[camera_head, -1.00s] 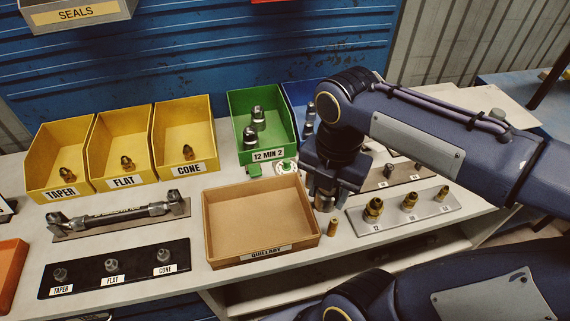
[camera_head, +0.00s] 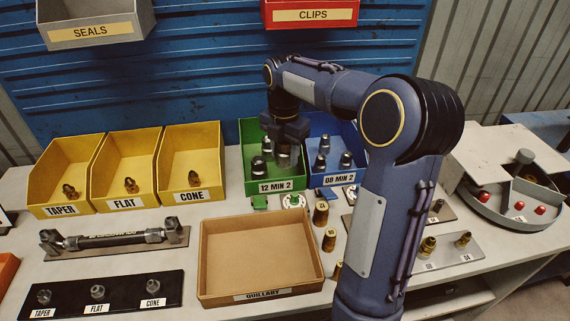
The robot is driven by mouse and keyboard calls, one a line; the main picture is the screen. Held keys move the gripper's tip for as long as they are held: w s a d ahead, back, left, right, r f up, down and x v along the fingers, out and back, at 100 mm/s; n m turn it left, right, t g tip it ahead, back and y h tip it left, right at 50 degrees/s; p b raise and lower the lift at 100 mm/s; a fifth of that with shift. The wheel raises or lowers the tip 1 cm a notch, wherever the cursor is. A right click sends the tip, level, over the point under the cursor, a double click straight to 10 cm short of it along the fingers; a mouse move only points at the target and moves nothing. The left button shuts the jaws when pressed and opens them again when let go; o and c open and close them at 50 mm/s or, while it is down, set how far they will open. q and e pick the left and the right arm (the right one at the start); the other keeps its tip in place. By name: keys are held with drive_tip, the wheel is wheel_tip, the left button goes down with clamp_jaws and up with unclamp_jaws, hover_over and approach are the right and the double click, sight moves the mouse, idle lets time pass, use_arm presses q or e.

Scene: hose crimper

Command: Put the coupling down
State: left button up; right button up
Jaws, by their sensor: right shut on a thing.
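My right gripper (camera_head: 284,148) is over the green bin (camera_head: 252,186) labelled 12 MIN 2, pointing down. It is shut on a metal coupling (camera_head: 283,160), mostly hidden between its fingers and low in the bin. I cannot tell whether this coupling touches the bin floor. Other dark metal couplings stand in the green bin, one near the front (camera_head: 258,166) and one behind it (camera_head: 267,146). My left gripper is not in view.
The blue bin (camera_head: 335,180) labelled 08 MIN 2 adjoins on the right and holds several couplings. Yellow bins (camera_head: 190,196) stand to the left. An empty tan tray (camera_head: 262,293) lies in front. Brass pieces (camera_head: 321,213) stand beside it. A round station (camera_head: 515,205) is far right.

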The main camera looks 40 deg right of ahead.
drive_tip(key=w+d+f, duration=0.2)
drive_tip(key=f, duration=0.1)
drive_tip(key=w+f, duration=0.1)
drive_tip(key=f, duration=0.1)
drive_tip(key=shift+d, duration=0.4)
drive_tip(key=shift+w+d+f, duration=0.1)
drive_tip(key=shift+f, duration=0.85)
drive_tip(key=shift+w+d+f, duration=0.1)
drive_tip(key=shift+f, duration=0.85)
drive_tip(key=shift+f, duration=0.15)
drive_tip(key=o, duration=0.9)
wheel_tip(320, 180, up, 12)
drive_tip(key=shift+s+r+p, duration=0.1)
drive_tip(key=shift+r+p, duration=0.15)
drive_tip(key=shift+p, duration=0.15)
